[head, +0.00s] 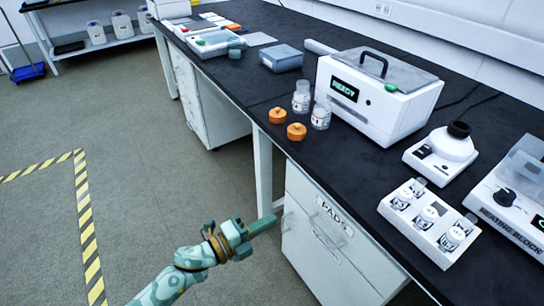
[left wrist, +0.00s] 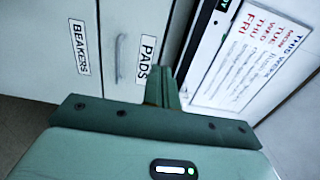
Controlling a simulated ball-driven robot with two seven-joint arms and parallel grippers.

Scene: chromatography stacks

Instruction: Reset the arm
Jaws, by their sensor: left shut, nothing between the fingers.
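My left gripper (head: 262,226) is in the lower middle of the head view, in front of the white drawer unit (head: 318,262) under the bench. Its fingers are closed together and hold nothing. The left wrist view shows the shut fingers (left wrist: 163,88) pointing at the cabinet fronts, near the PADS label (left wrist: 148,62). I cannot tell whether the fingertips touch the front. My right gripper is in neither view.
The dark bench (head: 270,92) carries a white machine reading READY (head: 375,95), two jars, two orange caps (head: 297,131), a vial rack (head: 428,220) and a heating block (head: 510,195). A BEAKERS label (left wrist: 79,47) shows on a cabinet.

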